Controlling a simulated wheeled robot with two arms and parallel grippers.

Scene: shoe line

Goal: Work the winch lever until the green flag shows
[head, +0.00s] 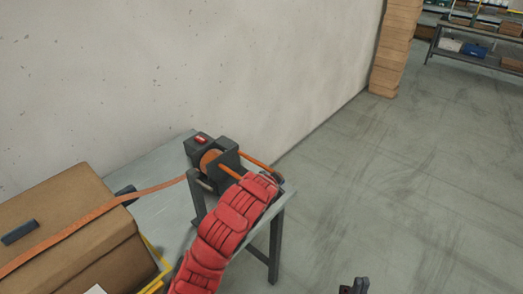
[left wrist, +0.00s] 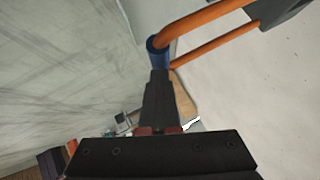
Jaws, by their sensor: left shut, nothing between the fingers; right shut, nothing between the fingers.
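The winch (head: 228,151), with dark plates and an orange drum, stands on a grey table. A red patch (head: 200,140) shows on its top; no green shows. The two orange lever bars (head: 258,161) reach right from the winch. In the left wrist view the lever's blue grip (left wrist: 157,48) joins the bars. My left gripper (left wrist: 159,74) is shut and empty, its tips right by the blue grip; I cannot tell if they touch. In the head view my red-sleeved left arm hides the grip. My right gripper (head: 354,286) is shut and empty at the bottom edge, away from the winch.
An orange strap (head: 155,188) runs from the winch over a cardboard box (head: 65,205) at the left. The grey table (head: 160,165) stands near a pale wall (head: 200,70). Open floor (head: 410,180) lies to the right, with shelves (head: 475,58) far back.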

